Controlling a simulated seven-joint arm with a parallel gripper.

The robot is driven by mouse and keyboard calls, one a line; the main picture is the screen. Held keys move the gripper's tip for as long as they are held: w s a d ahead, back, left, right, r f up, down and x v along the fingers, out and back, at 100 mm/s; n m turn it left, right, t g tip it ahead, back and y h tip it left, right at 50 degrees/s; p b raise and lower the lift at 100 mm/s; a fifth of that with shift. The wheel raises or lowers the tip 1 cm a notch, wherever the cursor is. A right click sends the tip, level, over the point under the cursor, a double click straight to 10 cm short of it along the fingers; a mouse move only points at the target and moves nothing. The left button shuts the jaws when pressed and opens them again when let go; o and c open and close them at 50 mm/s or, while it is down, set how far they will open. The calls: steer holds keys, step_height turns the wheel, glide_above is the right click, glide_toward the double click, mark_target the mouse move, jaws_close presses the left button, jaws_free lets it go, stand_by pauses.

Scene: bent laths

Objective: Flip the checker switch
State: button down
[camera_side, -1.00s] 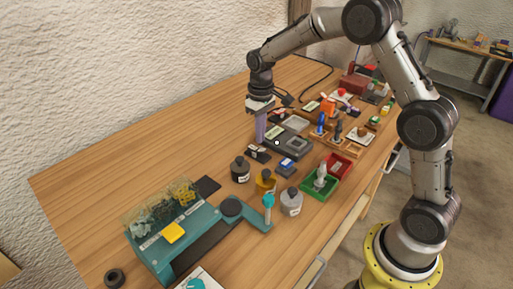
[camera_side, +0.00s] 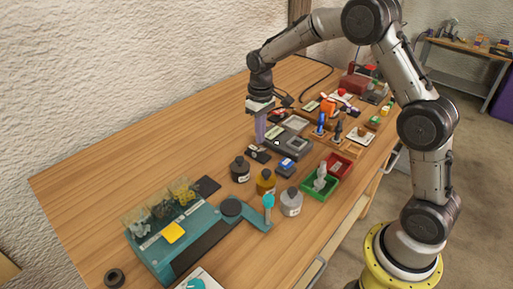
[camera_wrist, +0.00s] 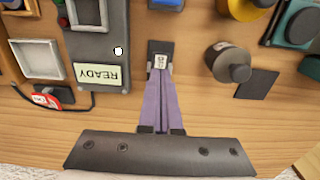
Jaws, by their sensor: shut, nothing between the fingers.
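The checker (camera_side: 290,143) is a grey box beside my gripper in the side view. In the wrist view its dark grey housing (camera_wrist: 100,45) carries a pale panel reading READY, upside down. A small black block with a white label (camera_wrist: 160,52), apparently the switch, lies right at my fingertips; it also shows in the side view (camera_side: 259,154). My gripper (camera_wrist: 160,80) has purple fingers pressed together with nothing between them, pointing down. The fingertips overlap the near end of the block in the wrist view; I cannot tell whether they touch it.
A green tray (camera_side: 312,192) and a red tray (camera_side: 345,165) lie to the right. A teal machine (camera_side: 165,262) fills the front. The table (camera_side: 130,170) is clear at left.

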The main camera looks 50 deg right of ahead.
mark_target(260, 150)
steer(key=shift+f, duration=1.65)
stand_by(0.8)
steer(key=shift+r, duration=3.55)
